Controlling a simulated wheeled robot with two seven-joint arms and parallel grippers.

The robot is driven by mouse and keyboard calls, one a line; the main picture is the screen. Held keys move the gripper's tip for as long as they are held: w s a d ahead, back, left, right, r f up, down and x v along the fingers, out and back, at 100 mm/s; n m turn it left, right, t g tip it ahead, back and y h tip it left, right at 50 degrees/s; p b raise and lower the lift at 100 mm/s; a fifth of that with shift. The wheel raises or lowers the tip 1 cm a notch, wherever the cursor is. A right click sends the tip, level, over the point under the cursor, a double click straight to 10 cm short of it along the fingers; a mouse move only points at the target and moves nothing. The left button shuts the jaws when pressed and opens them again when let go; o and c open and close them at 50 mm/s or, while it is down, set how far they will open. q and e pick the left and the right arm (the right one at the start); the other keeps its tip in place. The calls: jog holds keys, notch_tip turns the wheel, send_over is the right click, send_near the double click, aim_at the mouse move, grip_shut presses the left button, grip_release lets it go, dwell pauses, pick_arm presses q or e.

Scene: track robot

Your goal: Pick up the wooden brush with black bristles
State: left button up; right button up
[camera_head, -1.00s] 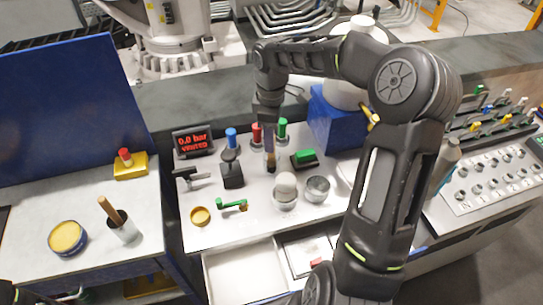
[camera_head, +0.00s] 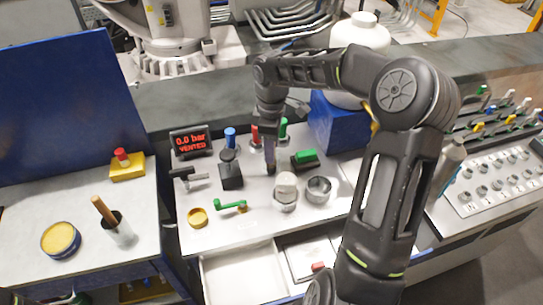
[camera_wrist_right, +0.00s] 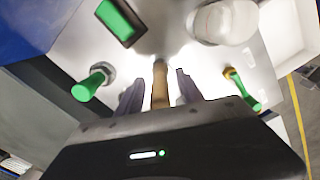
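The wooden brush (camera_wrist_right: 160,88) shows in the right wrist view as a slim tan handle pointing away from the camera. Its bristles cannot be made out there. In the head view it stands among the items on the white bench, mostly covered by my right gripper (camera_head: 270,152), with a dark lower end below. My right gripper's fingers (camera_wrist_right: 160,82) are apart, one on each side of the handle, with a narrow gap visible on both sides.
Close around stand a green-topped block (camera_head: 305,158), a white-topped cylinder (camera_head: 286,188), a metal cup (camera_head: 318,189), a black stand (camera_head: 231,176) and a green lever (camera_head: 232,205). A blue box (camera_head: 333,125) is behind.

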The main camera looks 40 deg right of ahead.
grip_shut()
jog(key=shift+r, duration=0.1)
dwell(0.5)
notch_tip(320, 180, up, 6)
jog(key=p, duration=0.3)
jog(key=shift+p, duration=0.35)
jog(key=shift+r, duration=1.95)
jog(key=shift+f, duration=0.1)
